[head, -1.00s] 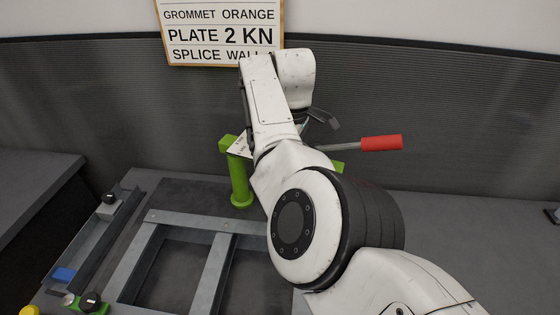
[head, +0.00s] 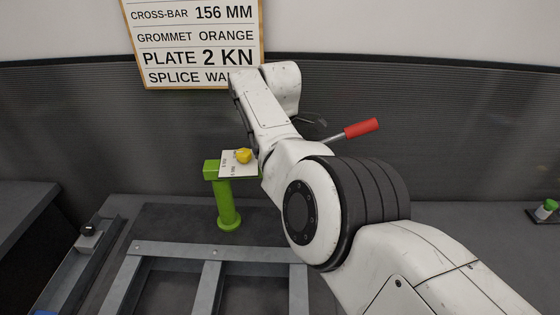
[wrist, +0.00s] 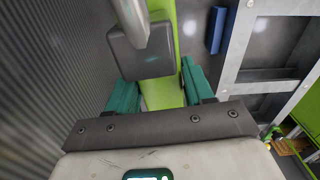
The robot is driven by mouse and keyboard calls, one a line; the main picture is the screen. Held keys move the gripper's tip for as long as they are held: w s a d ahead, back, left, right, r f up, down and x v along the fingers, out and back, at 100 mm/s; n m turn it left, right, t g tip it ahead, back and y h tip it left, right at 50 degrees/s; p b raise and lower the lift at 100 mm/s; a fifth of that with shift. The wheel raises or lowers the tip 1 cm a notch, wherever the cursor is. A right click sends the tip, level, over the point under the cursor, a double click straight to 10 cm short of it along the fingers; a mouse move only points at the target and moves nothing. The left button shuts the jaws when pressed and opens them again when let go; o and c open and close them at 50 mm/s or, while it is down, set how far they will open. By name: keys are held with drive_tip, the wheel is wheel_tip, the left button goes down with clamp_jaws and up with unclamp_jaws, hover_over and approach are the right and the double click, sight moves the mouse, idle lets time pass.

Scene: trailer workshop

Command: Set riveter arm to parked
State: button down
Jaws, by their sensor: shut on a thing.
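The riveter arm is a metal lever with a red grip (head: 361,128). In the head view it slants up to the right from behind my arm. My gripper (wrist: 158,90) shows in the wrist view with two teal fingers on either side of a dark block (wrist: 140,52) at the end of the metal rod (wrist: 131,18). The green riveter stand (head: 226,203) stands upright on the bench, and a green beam (wrist: 162,92) runs below the block. My arm hides the lever's pivot in the head view.
A white marked plate with a yellow knob (head: 244,156) sits beside the green stand's top. A grey metal frame (head: 208,252) lies in front. A small green-capped item (head: 546,209) stands far right.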

drive_tip(key=shift+w+r, duration=0.2)
drive_tip(key=c, duration=0.8)
unclamp_jaws()
drive_tip(key=shift+o, duration=1.4)
drive_tip(key=shift+f, duration=0.1)
wheel_tip(320, 180, up, 11)
drive_tip(key=b, duration=0.1)
drive_tip(key=shift+f+b, duration=0.15)
drive_tip(key=shift+b, duration=0.25)
